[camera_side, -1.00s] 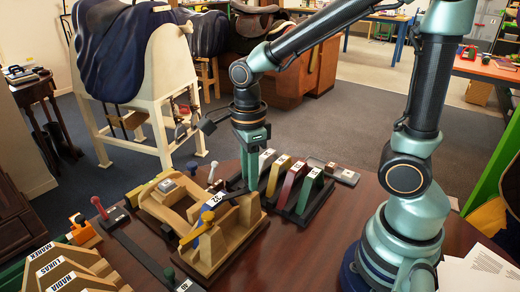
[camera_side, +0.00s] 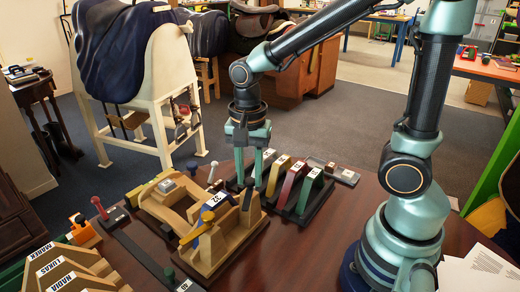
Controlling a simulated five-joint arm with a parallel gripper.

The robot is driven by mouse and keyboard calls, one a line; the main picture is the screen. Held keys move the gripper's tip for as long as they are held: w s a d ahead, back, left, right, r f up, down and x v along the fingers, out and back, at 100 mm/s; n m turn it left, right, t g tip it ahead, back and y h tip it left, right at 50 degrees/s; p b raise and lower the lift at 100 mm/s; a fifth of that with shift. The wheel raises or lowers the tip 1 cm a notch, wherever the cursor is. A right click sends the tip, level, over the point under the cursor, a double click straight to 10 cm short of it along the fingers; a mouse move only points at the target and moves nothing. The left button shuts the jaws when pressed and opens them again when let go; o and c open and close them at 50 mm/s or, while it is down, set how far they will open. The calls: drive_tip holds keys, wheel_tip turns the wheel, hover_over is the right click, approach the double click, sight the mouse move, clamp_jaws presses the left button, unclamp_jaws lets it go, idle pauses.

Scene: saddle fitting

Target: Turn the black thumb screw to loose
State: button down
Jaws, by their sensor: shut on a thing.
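The wooden fixture (camera_side: 222,258) stands on the dark table, with a label reading 32 on it. The black thumb screw (camera_side: 248,194) shows as a small dark piece at the fixture's right end, partly hidden by my fingers. My gripper (camera_side: 248,180) points straight down over this end. Its two green fingers stand side by side with a narrow gap, shut on the black thumb screw. How far the screw is turned cannot be told at this size.
A black rack (camera_side: 305,214) with several coloured numbered arches stands just right of the fixture. A yellow lever with a blue top (camera_side: 207,217) rises from the fixture's front. Labelled wooden pieces (camera_side: 70,270) lie front left.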

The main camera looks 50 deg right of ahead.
sight(250, 180)
drive_tip(key=n, duration=0.6)
drive_tip(key=shift+n, duration=0.3)
drive_tip(key=n, duration=0.5)
drive_tip(key=shift+n, duration=0.3)
drive_tip(key=c, duration=0.6)
unclamp_jaws()
drive_tip(key=shift+r, duration=0.1)
wheel_tip(250, 180, up, 12)
